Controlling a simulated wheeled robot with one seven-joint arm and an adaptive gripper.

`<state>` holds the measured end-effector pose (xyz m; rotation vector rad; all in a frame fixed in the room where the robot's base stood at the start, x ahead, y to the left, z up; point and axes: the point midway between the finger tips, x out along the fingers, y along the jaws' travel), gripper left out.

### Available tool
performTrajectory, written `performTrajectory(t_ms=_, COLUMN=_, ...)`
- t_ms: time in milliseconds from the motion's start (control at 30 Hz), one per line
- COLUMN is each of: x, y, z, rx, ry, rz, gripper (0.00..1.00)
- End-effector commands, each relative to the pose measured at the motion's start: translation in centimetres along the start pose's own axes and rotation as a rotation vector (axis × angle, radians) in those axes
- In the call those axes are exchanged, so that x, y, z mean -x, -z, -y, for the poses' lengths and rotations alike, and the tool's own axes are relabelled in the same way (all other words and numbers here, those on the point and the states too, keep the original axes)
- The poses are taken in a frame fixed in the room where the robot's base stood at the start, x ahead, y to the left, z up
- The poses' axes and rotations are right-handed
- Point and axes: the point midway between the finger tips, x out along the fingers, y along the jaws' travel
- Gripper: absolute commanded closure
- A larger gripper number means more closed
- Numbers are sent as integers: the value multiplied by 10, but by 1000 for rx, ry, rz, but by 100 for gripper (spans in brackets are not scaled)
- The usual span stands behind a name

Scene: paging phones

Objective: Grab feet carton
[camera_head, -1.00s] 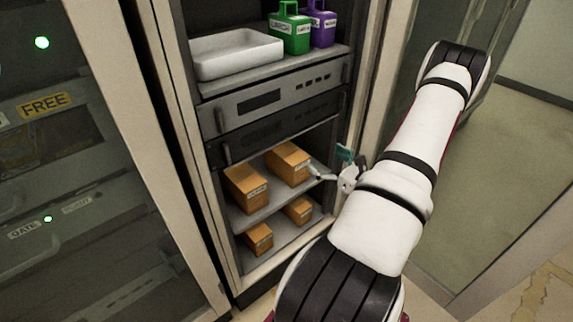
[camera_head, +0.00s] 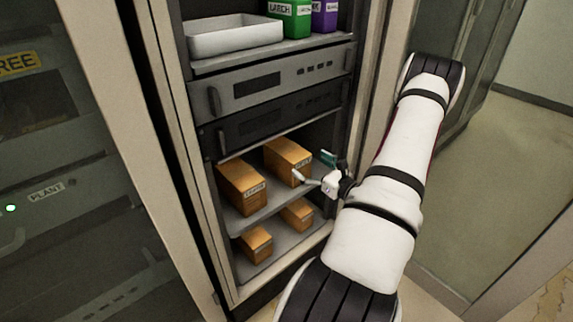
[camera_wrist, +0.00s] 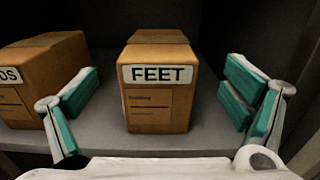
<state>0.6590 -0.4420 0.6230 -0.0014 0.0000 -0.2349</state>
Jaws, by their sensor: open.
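The feet carton (camera_wrist: 160,108) is a brown box with a white label reading FEET, upright on a grey shelf. It is centred in the wrist view, just ahead of my gripper (camera_wrist: 158,115). My gripper is open and empty, with one teal-padded finger to each side of the carton and gaps on both sides. In the head view the carton (camera_head: 287,160) is the right one of two on the upper carton shelf, and my gripper (camera_head: 313,168) is at its right front.
Another carton (camera_wrist: 45,80), its label ending in DS, stands close by my left finger; it also shows in the head view (camera_head: 241,186). Two smaller cartons (camera_head: 257,245) (camera_head: 297,214) sit on the shelf below. A dark equipment unit (camera_head: 270,122) is above, and the cabinet's right frame (camera_head: 372,110) is near my arm.

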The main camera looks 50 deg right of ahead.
Motion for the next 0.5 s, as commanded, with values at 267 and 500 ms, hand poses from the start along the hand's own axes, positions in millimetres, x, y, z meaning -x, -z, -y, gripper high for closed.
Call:
performTrajectory(t_ms=267, x=-34, y=1, z=0, rx=0, ry=0, rz=0, gripper=6)
performTrajectory(t_ms=500, x=-49, y=1, z=-2, rx=0, ry=-2, rz=1, gripper=6)
